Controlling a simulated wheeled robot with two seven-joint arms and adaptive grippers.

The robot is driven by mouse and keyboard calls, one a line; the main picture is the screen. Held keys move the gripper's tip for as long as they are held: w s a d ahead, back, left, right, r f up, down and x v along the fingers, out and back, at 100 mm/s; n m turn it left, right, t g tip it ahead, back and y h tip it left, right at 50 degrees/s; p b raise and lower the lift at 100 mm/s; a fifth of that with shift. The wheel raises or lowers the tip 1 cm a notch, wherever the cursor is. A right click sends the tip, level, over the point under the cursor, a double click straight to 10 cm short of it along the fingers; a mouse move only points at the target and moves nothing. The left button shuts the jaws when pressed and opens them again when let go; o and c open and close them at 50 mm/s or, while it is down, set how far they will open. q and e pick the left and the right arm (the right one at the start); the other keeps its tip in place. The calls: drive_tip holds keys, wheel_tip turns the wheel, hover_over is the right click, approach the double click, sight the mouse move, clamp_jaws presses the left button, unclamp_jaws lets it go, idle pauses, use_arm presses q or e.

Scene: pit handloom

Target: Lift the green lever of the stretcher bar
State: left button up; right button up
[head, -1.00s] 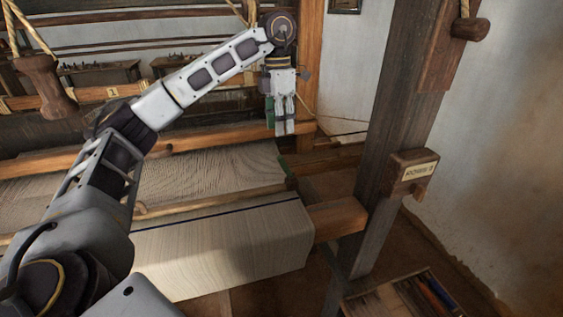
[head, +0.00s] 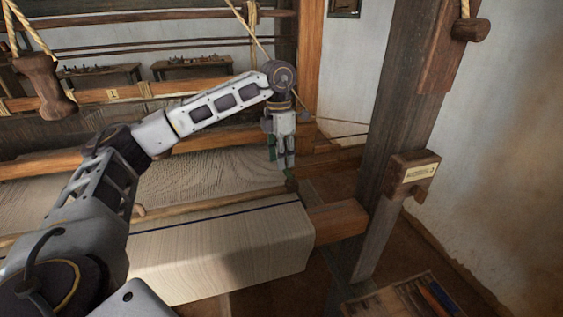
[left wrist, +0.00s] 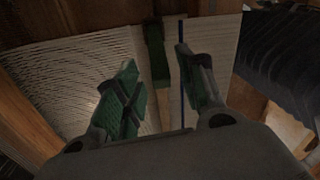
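The green lever (left wrist: 158,55) shows in the left wrist view as a dark green strip, between and beyond my fingertips. It lies at the end of the wooden stretcher bar (head: 220,204), which runs across the cloth in the head view. There my gripper mostly hides the lever. My left gripper (head: 283,161) points down above the right end of the bar. Its green-padded fingers are apart, one on each side of the lever in the left wrist view, with nothing visibly held. I cannot tell whether they touch it. My right gripper is not in view.
The woven cloth (head: 225,250) with a dark blue line covers the front beam. A thick wooden post (head: 395,120) stands to the right, with a labelled block (head: 414,170) on it. A tool box (head: 405,297) sits low at the bottom right.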

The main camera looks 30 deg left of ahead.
sight(286, 170)
use_arm(q)
drive_tip(key=shift+d+f, duration=0.1)
drive_tip(key=shift+f, duration=1)
clamp_jaws()
